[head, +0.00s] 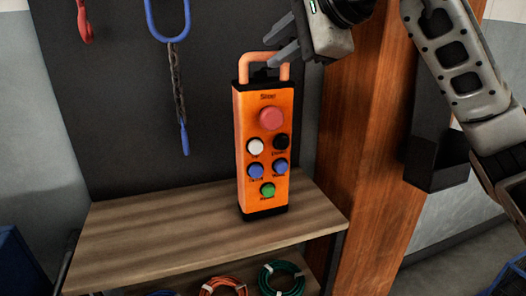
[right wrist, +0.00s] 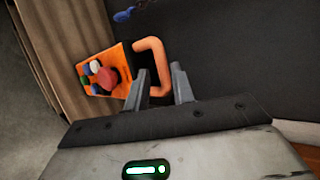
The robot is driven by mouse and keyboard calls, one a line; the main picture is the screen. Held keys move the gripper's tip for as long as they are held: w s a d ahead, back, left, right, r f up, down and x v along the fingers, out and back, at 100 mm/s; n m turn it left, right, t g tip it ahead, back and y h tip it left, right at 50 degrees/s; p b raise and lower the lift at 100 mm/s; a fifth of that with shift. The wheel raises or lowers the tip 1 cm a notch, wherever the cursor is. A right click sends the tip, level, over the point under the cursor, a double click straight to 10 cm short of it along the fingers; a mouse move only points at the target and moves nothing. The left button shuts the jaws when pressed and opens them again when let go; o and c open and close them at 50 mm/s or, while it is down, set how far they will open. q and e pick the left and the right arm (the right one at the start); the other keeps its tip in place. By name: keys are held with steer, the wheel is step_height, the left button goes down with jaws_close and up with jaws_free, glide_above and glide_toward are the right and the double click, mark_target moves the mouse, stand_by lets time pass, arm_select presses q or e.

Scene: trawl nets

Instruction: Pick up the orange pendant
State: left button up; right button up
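The orange pendant (head: 267,140) stands upright on the wooden shelf (head: 150,230). Its front has a large red button, with white, black, blue and green buttons below. A light orange loop handle (head: 263,57) rises from its top. My right gripper (head: 271,46) is open at the handle, with its two fingers apart. In the right wrist view, part of the handle (right wrist: 164,66) shows between the open fingers (right wrist: 160,70), and the pendant body (right wrist: 112,82) lies beyond to the left. I cannot tell whether either finger touches the handle. My left gripper is not in view.
A dark panel behind holds a blue hook (head: 168,20) with a chain (head: 176,80) and a red hook (head: 84,22). A wooden post (head: 365,130) stands right of the pendant. Coiled orange and green cords (head: 282,279) lie below the shelf. The shelf's left part is clear.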

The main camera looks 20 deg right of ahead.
mark_target(264, 53)
steer(key=x, duration=0.4)
steer(key=shift+w+a+f, duration=0.1)
steer(key=shift+w+a, duration=0.05)
steer(key=shift+w, duration=0.15)
jaws_close()
stand_by(1.1)
steer(key=shift+r, duration=0.2)
